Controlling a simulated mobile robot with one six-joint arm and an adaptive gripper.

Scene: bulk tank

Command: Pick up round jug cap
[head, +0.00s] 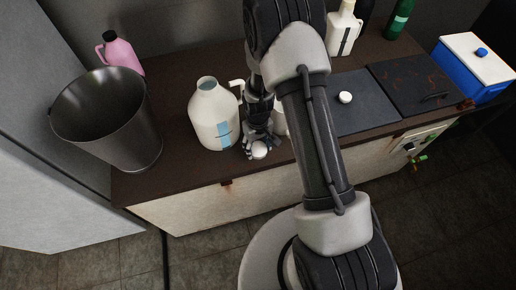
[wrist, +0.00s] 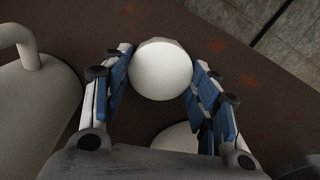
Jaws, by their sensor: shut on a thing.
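The round jug cap (wrist: 161,70) is white and sits between the two blue-padded fingers of my gripper (wrist: 161,80) in the wrist view. The fingers are shut on it from both sides. In the head view the cap (head: 259,150) shows at the fingertips of my gripper (head: 257,146), near the front edge of the brown counter (head: 170,180). Whether the cap touches the counter is hard to tell. A white jug (head: 212,118) with a blue stripe and an open top stands just left of my gripper.
A dark metal bucket (head: 142,143) stands at the left, with a pink jug (head: 121,52) behind it. Another white jug (head: 343,32) and a green bottle (head: 400,18) stand at the back. A small white round thing (head: 345,97) lies on the grey panel. A blue-and-white box (head: 478,62) is far right.

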